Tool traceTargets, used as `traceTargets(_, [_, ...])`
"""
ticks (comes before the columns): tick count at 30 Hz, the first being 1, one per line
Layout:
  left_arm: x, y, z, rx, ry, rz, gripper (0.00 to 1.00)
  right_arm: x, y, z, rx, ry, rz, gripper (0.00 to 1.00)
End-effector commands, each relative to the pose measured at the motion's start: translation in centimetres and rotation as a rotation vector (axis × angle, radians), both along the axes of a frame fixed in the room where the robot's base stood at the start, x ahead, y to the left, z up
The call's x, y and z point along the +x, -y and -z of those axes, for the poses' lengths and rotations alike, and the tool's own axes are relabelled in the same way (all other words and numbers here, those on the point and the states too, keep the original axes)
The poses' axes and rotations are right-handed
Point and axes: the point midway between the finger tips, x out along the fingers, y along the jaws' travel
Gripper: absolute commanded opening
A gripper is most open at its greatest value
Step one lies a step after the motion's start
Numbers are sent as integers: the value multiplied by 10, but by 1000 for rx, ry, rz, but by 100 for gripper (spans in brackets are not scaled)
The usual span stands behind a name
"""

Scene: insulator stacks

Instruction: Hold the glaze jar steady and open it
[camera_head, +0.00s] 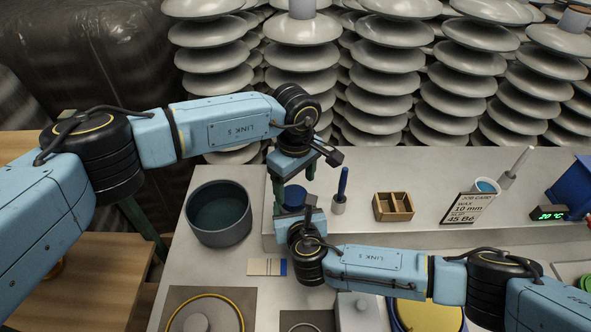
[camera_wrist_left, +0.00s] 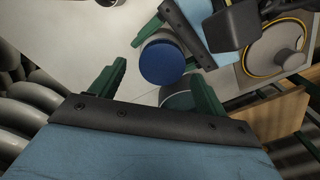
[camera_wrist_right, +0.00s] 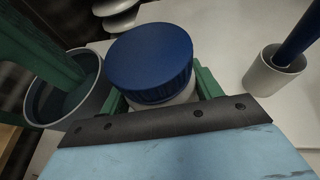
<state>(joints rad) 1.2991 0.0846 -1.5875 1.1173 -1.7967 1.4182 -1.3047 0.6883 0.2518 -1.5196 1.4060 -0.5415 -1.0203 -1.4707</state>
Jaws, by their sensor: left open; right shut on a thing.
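The glaze jar has a ribbed dark blue lid (camera_wrist_right: 150,58) above a pale body (camera_wrist_right: 165,108). My right gripper (camera_wrist_right: 160,100) is shut on the jar's body below the lid. In the head view the lid (camera_head: 295,195) shows between my two grippers. My left gripper (camera_head: 292,185) is open, its green fingers pointing down on either side above the lid. In the left wrist view the blue lid (camera_wrist_left: 163,62) lies beyond the open fingers (camera_wrist_left: 155,90), apart from them as far as I can tell. The lid appears to sit on the jar.
A grey pot (camera_head: 219,214) stands left of the jar. A white cup with a blue-handled tool (camera_head: 340,196) and a wooden box (camera_head: 394,206) stand right of it. A job card (camera_head: 469,208) stands farther right. Insulator stacks (camera_head: 385,80) line the back.

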Motion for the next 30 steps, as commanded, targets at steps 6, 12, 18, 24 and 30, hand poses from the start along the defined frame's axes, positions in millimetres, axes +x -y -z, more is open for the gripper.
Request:
traceTargets(6, [0,0,23,-1,1,-1,75,0,-1,0,1,-1,-1,0])
traceTargets(12, [0,0,28,-1,1,-1,75,0,-1,0,2,0,-1,0])
traceTargets(18, [0,0,28,-1,1,-1,69,0,-1,0,2,0,-1,0])
traceTargets(24, [1,0,27,-1,3,-1,43,-1,-1,0,2,0,-3,0])
traceTargets(30, [1,1,27,-4,5,-15,29,-1,-3,0,4,-1,-6,0])
